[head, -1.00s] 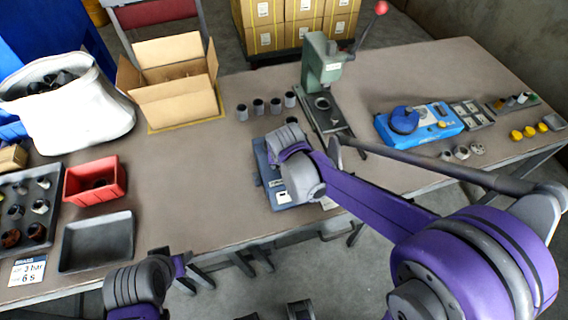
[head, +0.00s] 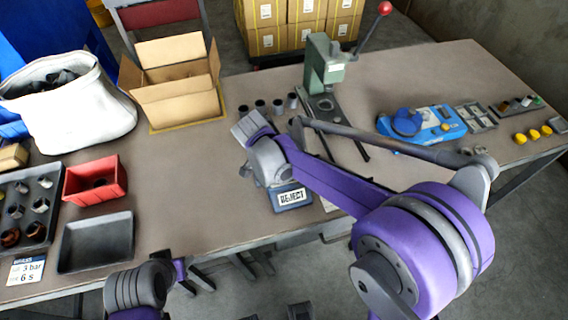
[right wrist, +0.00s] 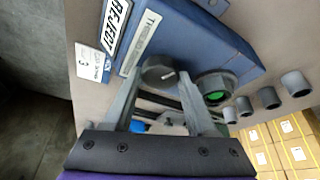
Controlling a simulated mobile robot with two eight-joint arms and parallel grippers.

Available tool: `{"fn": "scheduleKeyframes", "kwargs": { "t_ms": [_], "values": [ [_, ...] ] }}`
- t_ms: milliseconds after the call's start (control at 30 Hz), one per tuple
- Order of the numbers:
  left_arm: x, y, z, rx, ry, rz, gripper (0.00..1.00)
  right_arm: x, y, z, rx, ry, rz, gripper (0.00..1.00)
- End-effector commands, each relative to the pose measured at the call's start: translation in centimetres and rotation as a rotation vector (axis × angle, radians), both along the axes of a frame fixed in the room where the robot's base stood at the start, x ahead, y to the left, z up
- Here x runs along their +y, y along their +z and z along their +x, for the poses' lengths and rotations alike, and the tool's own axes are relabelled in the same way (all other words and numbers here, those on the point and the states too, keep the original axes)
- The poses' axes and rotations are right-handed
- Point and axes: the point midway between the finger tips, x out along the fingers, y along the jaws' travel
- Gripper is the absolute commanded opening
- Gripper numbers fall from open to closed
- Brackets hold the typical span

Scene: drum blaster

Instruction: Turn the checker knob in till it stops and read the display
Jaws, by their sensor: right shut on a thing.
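The blue checker (head: 298,205) stands near the table's front edge, mostly hidden by my right arm in the head view. Its front panel reads REJECT in black on white, and the panel also shows in the right wrist view (right wrist: 116,24). In that view my right gripper (right wrist: 158,80) is shut on the grey round checker knob (right wrist: 160,75), which has a pale mark on its face. A dark hexagonal collar with a bright green centre (right wrist: 215,86) is beside the knob.
Several grey cylinders (head: 277,106) stand behind the checker. A green lever press (head: 325,62) is further back, and a blue device (head: 432,124) is at right. A red bin (head: 96,181), black trays (head: 97,242) and an open carton (head: 182,100) are at left.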

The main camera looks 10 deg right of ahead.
Motion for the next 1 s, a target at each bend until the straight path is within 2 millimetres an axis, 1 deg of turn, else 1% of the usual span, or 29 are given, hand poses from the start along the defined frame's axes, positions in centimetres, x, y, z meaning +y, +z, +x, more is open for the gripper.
{"fn": "scheduleKeyframes", "kwargs": {
  "t_ms": [200, 400, 633, 1000],
  "values": [
    [0.00, -0.07, -0.01, 0.000, 0.000, 0.000, 0.50, 0.11, -0.07, 0.10, 0.002, -0.172, 0.001, 0.01],
    [0.00, -0.09, -0.02, 0.000, 0.000, 0.000, 0.50, 0.12, -0.07, 0.15, 0.001, -0.285, 0.003, 0.01],
    [0.00, -0.10, -0.02, 0.000, 0.000, 0.000, 0.50, 0.14, -0.08, 0.17, 0.002, -0.354, 0.003, 0.01],
    [0.00, -0.10, -0.02, 0.000, 0.000, 0.000, 0.50, 0.17, -0.08, 0.17, 0.001, -0.374, 0.005, 0.01]
  ]
}}
